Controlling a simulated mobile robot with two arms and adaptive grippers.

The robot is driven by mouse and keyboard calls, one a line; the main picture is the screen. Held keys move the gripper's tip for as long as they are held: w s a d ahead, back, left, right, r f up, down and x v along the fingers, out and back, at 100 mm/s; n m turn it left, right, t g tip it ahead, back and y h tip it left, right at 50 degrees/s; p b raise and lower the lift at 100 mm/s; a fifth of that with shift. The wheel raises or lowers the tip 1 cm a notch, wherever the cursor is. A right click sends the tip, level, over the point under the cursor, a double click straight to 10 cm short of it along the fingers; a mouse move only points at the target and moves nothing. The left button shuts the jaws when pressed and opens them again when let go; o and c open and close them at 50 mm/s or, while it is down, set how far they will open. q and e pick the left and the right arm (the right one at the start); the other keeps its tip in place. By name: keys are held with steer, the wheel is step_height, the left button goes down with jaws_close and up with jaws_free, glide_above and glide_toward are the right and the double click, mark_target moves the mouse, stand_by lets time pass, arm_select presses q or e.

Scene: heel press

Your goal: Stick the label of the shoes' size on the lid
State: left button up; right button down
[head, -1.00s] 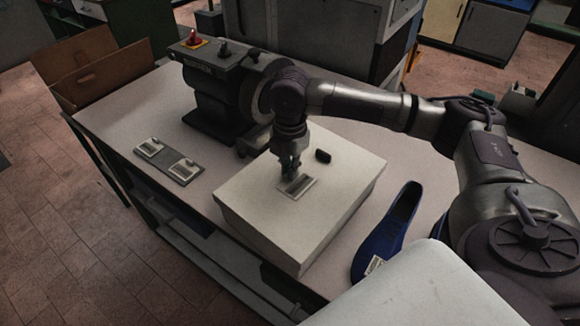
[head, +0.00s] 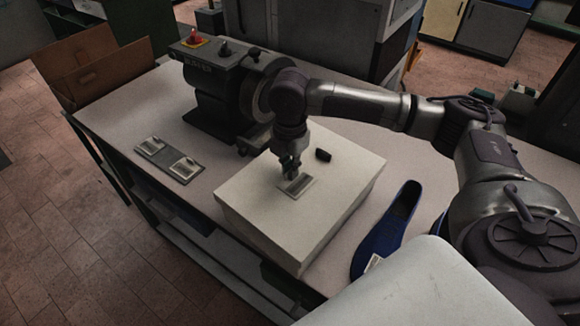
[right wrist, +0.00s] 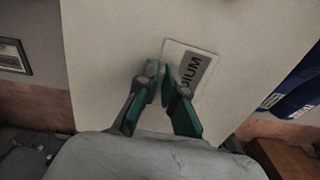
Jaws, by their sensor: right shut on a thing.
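The white box lid (head: 335,190) lies on the bench, flat side up. A pale label with a dark band (head: 299,187) is at the lid's middle. In the right wrist view the label (right wrist: 201,60) shows letters ending in "DIUM", partly hidden by a finger. My right gripper (head: 290,175) points down over the lid with its fingertips at the label's edge. In the right wrist view its green-sided fingers (right wrist: 166,88) are close together on that edge. I cannot tell whether the label touches the lid fully. My left gripper is not in view.
A grey plate (head: 168,158) with two more labels lies left of the box. A blue shoe (head: 385,235) with a tag stands right of the box. A dark press machine (head: 215,90) and a cardboard box (head: 100,70) stand behind.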

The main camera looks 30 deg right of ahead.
steer(key=shift+s+f, duration=0.15)
steer(key=c, duration=0.7)
jaws_free()
step_height(320, 180, up, 5)
steer(key=p, duration=0.6)
steer(key=shift+r+p, duration=0.55)
steer(key=shift+r, duration=0.6)
